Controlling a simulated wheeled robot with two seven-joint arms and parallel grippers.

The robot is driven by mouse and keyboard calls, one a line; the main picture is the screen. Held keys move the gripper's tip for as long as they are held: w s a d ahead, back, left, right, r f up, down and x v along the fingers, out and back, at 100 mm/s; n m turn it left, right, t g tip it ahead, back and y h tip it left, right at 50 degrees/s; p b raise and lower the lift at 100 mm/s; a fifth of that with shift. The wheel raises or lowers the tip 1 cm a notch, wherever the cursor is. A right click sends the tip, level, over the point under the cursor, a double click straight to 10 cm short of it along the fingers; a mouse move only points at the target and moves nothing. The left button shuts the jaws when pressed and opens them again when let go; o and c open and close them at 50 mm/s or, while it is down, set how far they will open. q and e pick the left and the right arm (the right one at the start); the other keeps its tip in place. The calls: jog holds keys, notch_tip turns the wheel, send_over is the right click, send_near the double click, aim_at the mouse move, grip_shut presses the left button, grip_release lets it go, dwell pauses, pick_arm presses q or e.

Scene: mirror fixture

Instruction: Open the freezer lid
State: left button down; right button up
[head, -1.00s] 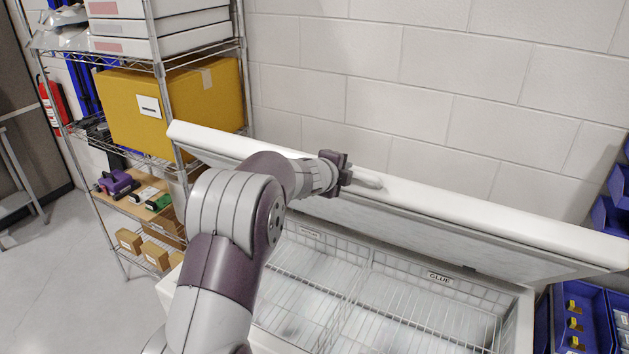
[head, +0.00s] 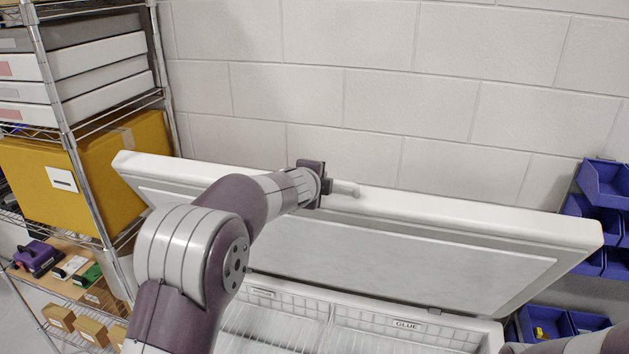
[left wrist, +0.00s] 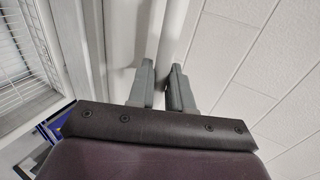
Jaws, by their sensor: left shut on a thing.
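The white freezer lid (head: 470,216) is raised and tilted up toward the wall, its pale underside facing me in the head view. The open freezer (head: 465,330) below shows wire baskets and a "GLUE" label. My left gripper (head: 328,187) is at the lid's upper front edge, shut on the white lid handle (head: 346,188). In the left wrist view the left gripper (left wrist: 162,82) has its two grey fingers on either side of the handle, with a small gap showing between them. The lid edge (left wrist: 120,35) runs beside the fingers. My right gripper is out of view.
A white block wall (head: 400,80) stands close behind the lid. A wire shelf (head: 92,180) with a yellow box (head: 95,175) stands at the left, near the lid's left end. Blue bins (head: 603,185) are at the right, near its right end.

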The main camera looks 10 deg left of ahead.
pick_arm(q)
jog(key=shift+f, duration=0.5)
jog(key=c, duration=1.1)
grip_release()
jog(key=shift+c, duration=0.2)
jog(key=shift+r, duration=0.2)
jog(key=d+v, duration=0.1)
jog(key=v, duration=1.1)
jog(key=shift+a+r, duration=0.25)
jog(key=shift+a, duration=0.2)
